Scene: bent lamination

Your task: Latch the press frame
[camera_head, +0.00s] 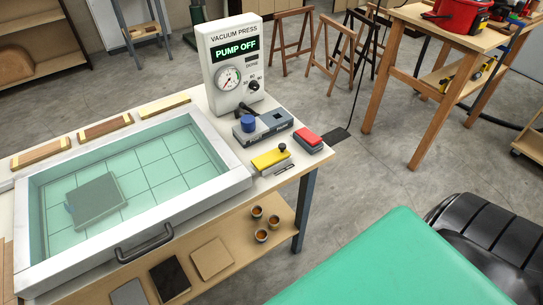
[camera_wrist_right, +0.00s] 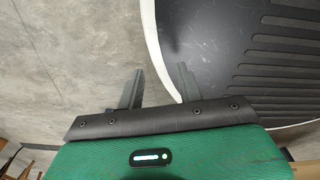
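The press frame (camera_head: 239,180) is a white rectangular frame around a clear green gridded sheet (camera_head: 155,165). It lies flat on the workbench in the head view, with a dark handle (camera_head: 144,245) on its front side. A dark squarish piece (camera_head: 97,202) shows through the sheet at the left. I cannot make out a latch for certain. My right gripper (camera_wrist_right: 158,82) is in the right wrist view, its two grey fingers apart and nothing between them, over the floor and beside a black ribbed surface. My left gripper is not in view.
The vacuum press box (camera_head: 232,60) reads "PUMP OFF". Beside the frame sit a blue-capped grey unit (camera_head: 262,124), a yellow-topped block (camera_head: 270,158) and a red-topped block (camera_head: 308,138). Wood strips (camera_head: 105,128) lie behind the frame. Small cups (camera_head: 261,235) stand on the lower shelf (camera_head: 235,225).

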